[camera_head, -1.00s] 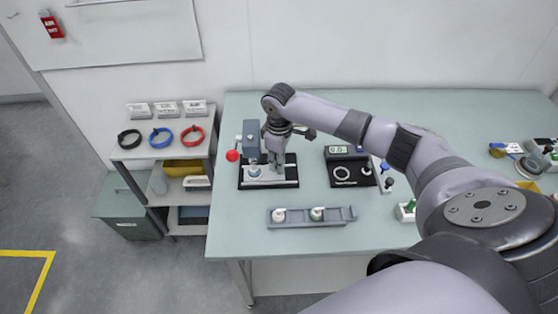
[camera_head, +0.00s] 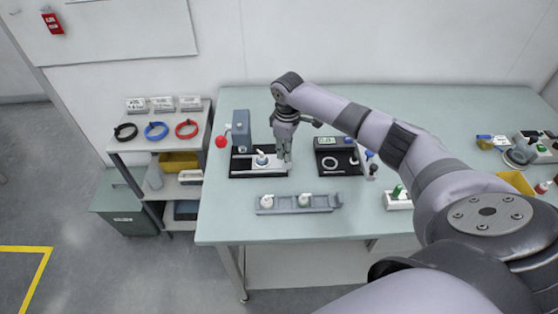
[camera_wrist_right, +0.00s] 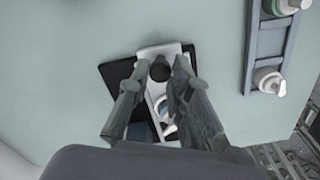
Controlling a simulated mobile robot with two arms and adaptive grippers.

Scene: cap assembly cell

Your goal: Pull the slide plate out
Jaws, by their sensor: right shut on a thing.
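The press fixture has a grey upright block (camera_head: 240,127), a red ball lever (camera_head: 221,141) and a black base (camera_head: 240,166). The pale slide plate (camera_head: 270,162) lies on the base, to the right of the block, with a small white and blue piece (camera_head: 262,158) on it. My right gripper (camera_head: 284,158) points down at the plate's right end. In the right wrist view its fingers (camera_wrist_right: 158,80) are closed around a dark knob (camera_wrist_right: 160,70) on the plate (camera_wrist_right: 147,53). The fingers partly hide the plate and the piece. My left gripper is not in view.
A shelf (camera_head: 160,146) with coloured rings stands left of the table. Bare tabletop separates rack and fixture.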

